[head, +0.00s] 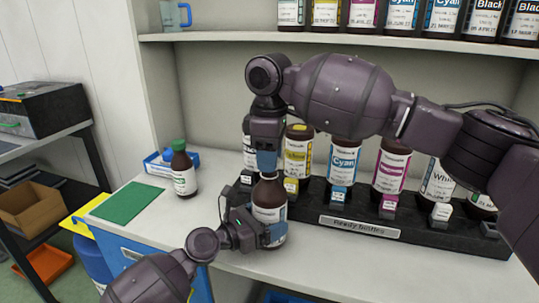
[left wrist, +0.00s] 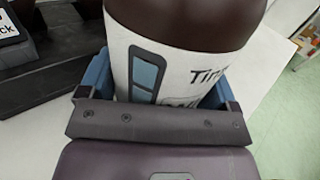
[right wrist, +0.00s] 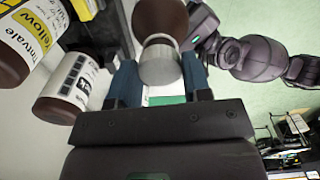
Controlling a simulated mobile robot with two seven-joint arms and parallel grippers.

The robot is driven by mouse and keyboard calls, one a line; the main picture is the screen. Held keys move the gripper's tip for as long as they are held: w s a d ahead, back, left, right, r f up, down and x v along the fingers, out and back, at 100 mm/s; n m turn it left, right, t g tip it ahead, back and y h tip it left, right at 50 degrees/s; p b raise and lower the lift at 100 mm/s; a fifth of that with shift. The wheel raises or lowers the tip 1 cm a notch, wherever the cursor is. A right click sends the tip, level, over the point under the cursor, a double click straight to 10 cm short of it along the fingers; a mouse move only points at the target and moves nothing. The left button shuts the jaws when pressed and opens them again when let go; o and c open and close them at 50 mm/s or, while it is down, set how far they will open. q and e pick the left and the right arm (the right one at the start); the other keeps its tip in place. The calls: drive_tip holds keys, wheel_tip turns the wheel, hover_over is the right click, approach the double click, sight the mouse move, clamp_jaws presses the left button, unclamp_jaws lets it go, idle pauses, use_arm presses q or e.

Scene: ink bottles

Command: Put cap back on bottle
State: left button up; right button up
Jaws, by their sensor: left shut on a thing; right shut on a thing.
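A brown bottle (head: 269,200) with a white label stands upright over the front of the white counter, and it fills much of the left wrist view (left wrist: 185,60). My left gripper (head: 262,234) is shut around its lower body from the front. My right gripper (head: 267,162) points down directly above the bottle. In the right wrist view a pale grey cap (right wrist: 160,62) sits between its blue fingers, in line with the brown bottle top (right wrist: 160,18). The fingers hide the cap in the head view. I cannot tell whether the cap is fully seated on the neck.
A black rack (head: 360,229) with several labelled bottles stands just behind and right. A green-capped bottle (head: 182,170), a blue tray (head: 158,163) and a green mat (head: 125,203) are on the left. A shelf (head: 350,40) with bottles is above. Bare counter lies left of the held bottle.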

drive_tip(key=shift+f, duration=0.55)
